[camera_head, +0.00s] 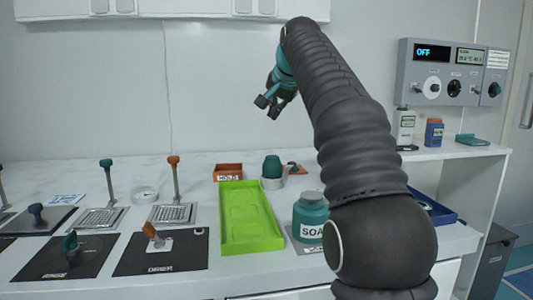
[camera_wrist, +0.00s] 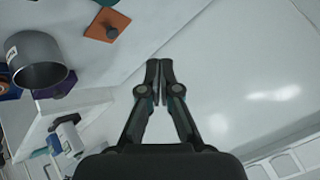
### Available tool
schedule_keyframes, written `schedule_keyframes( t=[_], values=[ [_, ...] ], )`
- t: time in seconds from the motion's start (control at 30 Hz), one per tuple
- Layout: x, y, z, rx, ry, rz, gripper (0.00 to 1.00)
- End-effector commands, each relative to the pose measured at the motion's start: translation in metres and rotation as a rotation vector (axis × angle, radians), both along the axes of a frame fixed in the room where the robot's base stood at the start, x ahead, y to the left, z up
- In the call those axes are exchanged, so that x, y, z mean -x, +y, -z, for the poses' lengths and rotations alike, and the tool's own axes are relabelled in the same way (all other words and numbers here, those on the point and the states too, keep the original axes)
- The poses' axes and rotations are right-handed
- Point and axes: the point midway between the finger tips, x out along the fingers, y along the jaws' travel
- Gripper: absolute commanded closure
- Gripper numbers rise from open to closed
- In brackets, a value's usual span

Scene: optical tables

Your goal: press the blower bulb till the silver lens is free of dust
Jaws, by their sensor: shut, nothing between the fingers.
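My gripper (camera_head: 268,107) is raised high above the back of the table, in front of the wall. In the wrist view its two fingers (camera_wrist: 159,80) are together with nothing between them. A teal rounded piece (camera_head: 272,165), which may be the blower bulb, sits in a pale round holder (camera_head: 272,183) behind the green tray, below my gripper and apart from it. A grey metal cylinder (camera_wrist: 36,62) shows at the left of the wrist view. I cannot pick out the silver lens or any dust on it for sure.
A green tray (camera_head: 233,240), a teal SOAK jar (camera_head: 310,218) and an orange box (camera_head: 229,171) marked HOLD stand nearby. Upright levers (camera_head: 176,180) stand at left. A control panel (camera_head: 452,72) reads OFF.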

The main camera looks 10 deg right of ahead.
Motion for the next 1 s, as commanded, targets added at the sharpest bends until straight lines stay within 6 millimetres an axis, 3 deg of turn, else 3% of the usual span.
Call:
schedule_keyframes(
  t=[0.5,0.67,1.0],
  values=[
    [0.000,0.011,0.004,0.001,-0.001,-0.016,1.00],
    [0.001,0.010,0.018,0.001,0.001,-0.015,1.00],
    [0.001,0.008,0.064,0.001,0.000,-0.012,1.00]
  ],
)
